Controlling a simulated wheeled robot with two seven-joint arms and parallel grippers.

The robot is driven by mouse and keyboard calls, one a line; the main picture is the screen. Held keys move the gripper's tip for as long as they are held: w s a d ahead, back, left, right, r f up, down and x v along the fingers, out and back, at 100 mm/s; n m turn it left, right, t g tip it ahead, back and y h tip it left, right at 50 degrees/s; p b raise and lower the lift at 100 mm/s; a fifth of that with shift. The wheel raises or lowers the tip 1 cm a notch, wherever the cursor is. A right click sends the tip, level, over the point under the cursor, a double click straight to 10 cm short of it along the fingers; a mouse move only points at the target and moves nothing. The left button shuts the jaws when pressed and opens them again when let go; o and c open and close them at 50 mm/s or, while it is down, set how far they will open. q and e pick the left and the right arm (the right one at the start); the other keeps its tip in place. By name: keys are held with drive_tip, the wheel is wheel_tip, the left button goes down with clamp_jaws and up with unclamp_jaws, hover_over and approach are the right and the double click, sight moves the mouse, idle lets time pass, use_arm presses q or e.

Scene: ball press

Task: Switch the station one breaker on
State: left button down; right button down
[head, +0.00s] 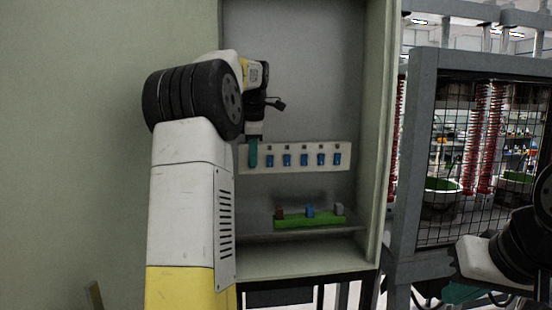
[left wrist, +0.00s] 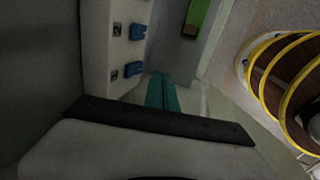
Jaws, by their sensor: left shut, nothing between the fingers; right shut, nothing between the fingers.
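A white breaker strip (head: 295,168) is mounted on the back wall of an open cabinet. It carries a row of blue breaker switches (head: 287,160). My left gripper (head: 253,165) is shut and empty, its teal fingers in front of the strip's left end and hiding what is there. In the left wrist view the shut teal fingers (left wrist: 163,92) are close beside the strip, near a blue switch (left wrist: 133,68); I cannot tell whether they touch. Part of my right gripper (head: 461,293) shows low at the right, away from the cabinet, shut.
Below the strip, a green block (head: 309,221) with red, blue and grey parts stands on a cabinet shelf. The cabinet's right wall (head: 378,130) bounds the space. A mesh-fronted frame (head: 426,150) with red coils stands further right.

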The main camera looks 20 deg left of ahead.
use_arm(q)
drive_tip(key=v, duration=1)
drive_tip(key=shift+s, duration=0.3)
drive_tip(key=shift+d, duration=0.1)
drive_tip(key=d+y, duration=0.1)
drive_tip(key=d+f+y, duration=0.1)
drive_tip(key=d+y, duration=0.1)
drive_tip(key=d+f+m+y, duration=0.1)
drive_tip(key=d, duration=0.1)
drive_tip(key=shift+w+f+y, duration=0.1)
drive_tip(key=shift+f+y, duration=0.15)
drive_tip(key=shift+y, duration=0.15)
drive_tip(key=shift+a, duration=0.1)
